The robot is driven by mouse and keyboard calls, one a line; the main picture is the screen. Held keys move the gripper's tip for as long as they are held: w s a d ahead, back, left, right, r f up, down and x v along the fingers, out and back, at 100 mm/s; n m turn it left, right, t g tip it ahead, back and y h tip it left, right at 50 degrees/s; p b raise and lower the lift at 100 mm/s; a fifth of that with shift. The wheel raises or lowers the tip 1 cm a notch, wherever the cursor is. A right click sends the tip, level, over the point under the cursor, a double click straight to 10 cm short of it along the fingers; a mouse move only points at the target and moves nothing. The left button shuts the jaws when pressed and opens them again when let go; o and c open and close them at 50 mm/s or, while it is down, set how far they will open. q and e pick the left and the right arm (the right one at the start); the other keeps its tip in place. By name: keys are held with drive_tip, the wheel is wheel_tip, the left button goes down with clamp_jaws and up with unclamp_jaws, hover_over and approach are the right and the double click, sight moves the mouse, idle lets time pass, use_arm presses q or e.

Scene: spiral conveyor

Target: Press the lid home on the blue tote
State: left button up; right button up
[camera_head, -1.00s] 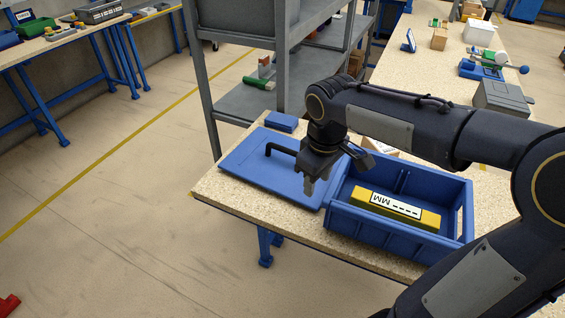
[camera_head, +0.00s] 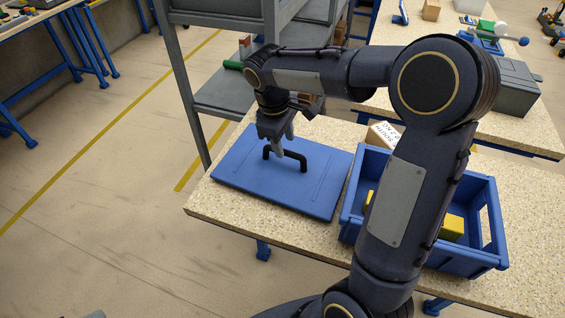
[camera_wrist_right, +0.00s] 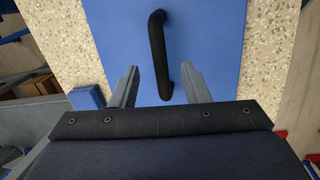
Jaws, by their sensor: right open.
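The blue lid (camera_head: 320,180) lies flat on the speckled table, left of the blue tote (camera_head: 485,258). Its black handle (camera_head: 290,154) stands up from its middle. The tote is uncovered and holds a yellow item (camera_head: 453,227), partly hidden by my right arm. My right gripper (camera_head: 280,148) is over the lid at the handle, fingers pointing down. In the right wrist view the fingers (camera_wrist_right: 158,88) are apart, with the near end of the handle (camera_wrist_right: 160,60) between them in the picture; I cannot tell if they touch it. My left gripper is not seen.
A box with a printed label (camera_head: 383,134) stands behind the tote. A grey shelf rack (camera_head: 205,100) rises behind the lid. A grey box (camera_head: 510,88) stands on another table at the back right. The table's front strip (camera_head: 250,220) is bare.

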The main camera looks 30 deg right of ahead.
sight(285, 152)
drive_tip(key=f, duration=0.5)
drive_tip(key=shift+w+d, duration=0.2)
drive_tip(key=shift+d, duration=0.05)
clamp_jaws()
